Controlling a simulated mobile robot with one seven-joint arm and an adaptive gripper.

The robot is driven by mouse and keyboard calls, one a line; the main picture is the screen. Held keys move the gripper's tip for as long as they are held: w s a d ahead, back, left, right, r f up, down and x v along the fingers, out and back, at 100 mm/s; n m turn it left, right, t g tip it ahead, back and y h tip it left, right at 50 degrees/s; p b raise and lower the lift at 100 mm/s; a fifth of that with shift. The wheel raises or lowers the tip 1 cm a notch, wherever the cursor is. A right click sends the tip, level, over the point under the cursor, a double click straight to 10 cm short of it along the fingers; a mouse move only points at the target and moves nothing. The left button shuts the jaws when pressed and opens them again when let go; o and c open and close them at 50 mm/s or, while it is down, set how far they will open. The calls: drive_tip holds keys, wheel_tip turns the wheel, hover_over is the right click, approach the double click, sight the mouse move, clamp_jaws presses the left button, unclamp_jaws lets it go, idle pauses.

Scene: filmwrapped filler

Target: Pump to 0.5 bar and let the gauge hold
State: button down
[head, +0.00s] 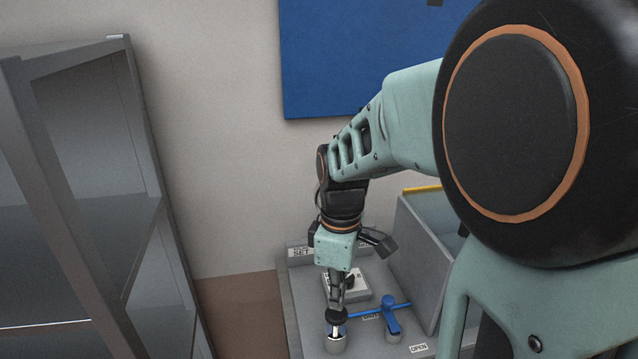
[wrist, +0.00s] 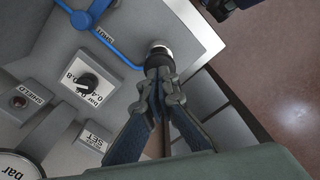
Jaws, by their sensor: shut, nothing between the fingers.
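My gripper (head: 337,297) is shut and empty, pointing down with its fingertips at the black pump knob (head: 334,315). Whether they touch it I cannot tell. Below the knob, a pale shaft enters a short grey pump cylinder (head: 335,346). A black dial (wrist: 88,84) has bar markings. The gauge (wrist: 18,166) is cut off, its needle out of sight.
A blue board (head: 345,55) hangs on the wall. My arm hides much of the right side.

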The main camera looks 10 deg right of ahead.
sight(336, 312)
drive_tip(key=shift+f, duration=0.1)
idle(0.3)
idle(1.3)
idle(0.4)
idle(1.3)
idle(0.4)
wheel_tip(336, 312, down, 5)
drive_tip(key=b, duration=0.3)
drive_tip(key=shift+b, duration=0.4)
wheel_tip(336, 312, up, 5)
drive_tip(key=p, duration=0.4)
drive_tip(key=shift+d, duration=0.1)
